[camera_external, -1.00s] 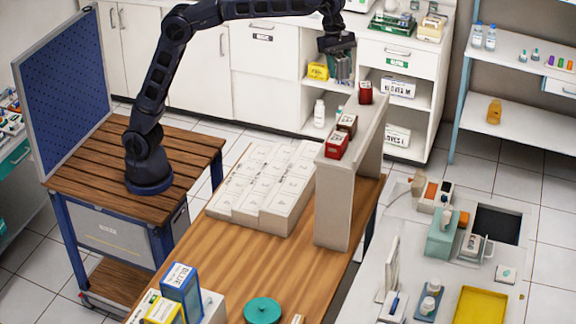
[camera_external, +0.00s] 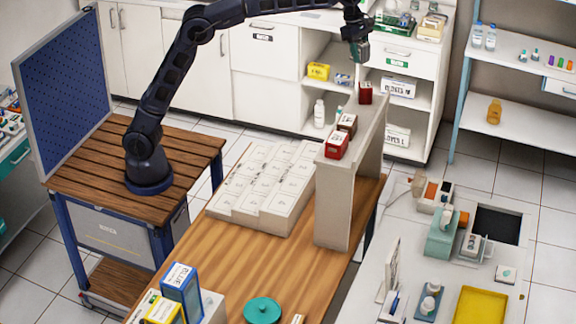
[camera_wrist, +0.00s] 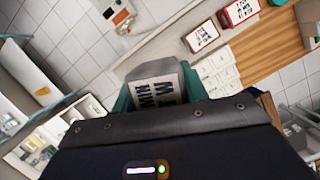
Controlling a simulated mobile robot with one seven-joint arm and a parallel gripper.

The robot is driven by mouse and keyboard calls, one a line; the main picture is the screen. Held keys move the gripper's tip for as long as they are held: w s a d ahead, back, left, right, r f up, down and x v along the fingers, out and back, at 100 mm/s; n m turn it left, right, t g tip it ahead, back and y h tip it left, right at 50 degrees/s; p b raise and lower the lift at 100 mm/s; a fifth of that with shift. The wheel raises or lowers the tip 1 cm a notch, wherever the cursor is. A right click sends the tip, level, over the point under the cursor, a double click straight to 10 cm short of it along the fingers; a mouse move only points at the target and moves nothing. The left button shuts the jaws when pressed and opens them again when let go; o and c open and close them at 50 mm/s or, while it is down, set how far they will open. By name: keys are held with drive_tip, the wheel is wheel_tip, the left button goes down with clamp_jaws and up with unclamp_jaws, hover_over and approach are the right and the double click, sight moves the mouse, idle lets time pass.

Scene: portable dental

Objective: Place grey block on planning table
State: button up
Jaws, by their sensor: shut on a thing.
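My gripper (camera_external: 359,48) is raised in the air at the upper right of the external view, in front of the white cabinets. In the wrist view, a grey block with a white lettered label (camera_wrist: 153,88) sits between its teal fingers, which are shut on it. The block is small and hard to make out in the external view. The wooden table (camera_external: 225,262) is in the middle of the external view, below and in front of the gripper. White numbered boards (camera_external: 265,185) lie on it.
A beige raised shelf (camera_external: 333,205) stands at the table's right side. A red box (camera_external: 337,146), a brown box (camera_external: 347,123) and another red box (camera_external: 365,93) sit on top. Blue and yellow boxes and a teal disc (camera_external: 262,311) are at the front. Bare wood lies between.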

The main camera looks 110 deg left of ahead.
sight(359, 119)
wheel_tip(359, 119, down, 22)
drive_tip(key=shift+d+f, duration=0.1)
drive_tip(key=shift+f, duration=0.05)
idle(0.7)
drive_tip(key=shift+f, duration=0.1)
drive_tip(key=o, duration=1)
drive_tip(key=v, duration=1.2)
